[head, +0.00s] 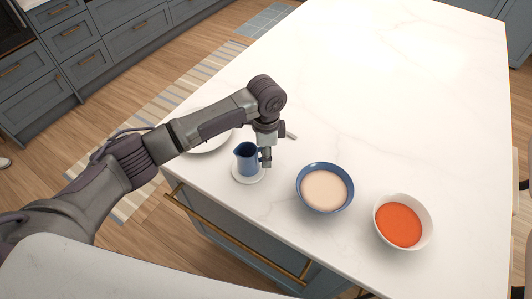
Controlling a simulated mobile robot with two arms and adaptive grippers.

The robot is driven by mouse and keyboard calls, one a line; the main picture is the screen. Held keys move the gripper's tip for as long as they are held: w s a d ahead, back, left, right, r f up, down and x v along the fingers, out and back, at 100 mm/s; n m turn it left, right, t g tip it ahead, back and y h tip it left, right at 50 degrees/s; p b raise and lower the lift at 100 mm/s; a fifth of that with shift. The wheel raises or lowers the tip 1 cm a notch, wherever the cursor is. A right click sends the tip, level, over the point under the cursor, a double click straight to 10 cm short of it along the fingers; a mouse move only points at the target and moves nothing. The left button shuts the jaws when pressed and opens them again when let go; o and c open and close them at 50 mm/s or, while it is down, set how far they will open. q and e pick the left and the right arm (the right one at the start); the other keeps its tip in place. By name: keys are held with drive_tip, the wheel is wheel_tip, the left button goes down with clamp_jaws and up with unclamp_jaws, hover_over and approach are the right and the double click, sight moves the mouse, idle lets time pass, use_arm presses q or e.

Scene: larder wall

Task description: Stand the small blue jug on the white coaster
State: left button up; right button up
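The small blue jug (246,161) stands upright, or nearly so, over the white coaster (249,181) near the island's front left edge. The coaster's rim shows around the jug's base; I cannot tell if the base touches it. My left gripper (266,158) points down at the jug's right side, where its handle is. The fingers are small and overlap the handle, so I cannot tell whether they are closed on it. My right gripper is not in view.
A blue bowl with cream contents (324,188) is right of the jug. A white bowl with orange contents (399,225) is further right. A white plate (212,143) lies behind the jug, partly under my arm. The worktop (400,90) is clear behind.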

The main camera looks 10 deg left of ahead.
use_arm(q)
drive_tip(key=r+b, duration=0.3)
drive_tip(key=r, duration=0.9)
drive_tip(key=shift+w+r, duration=0.15)
drive_tip(key=shift+w, duration=0.05)
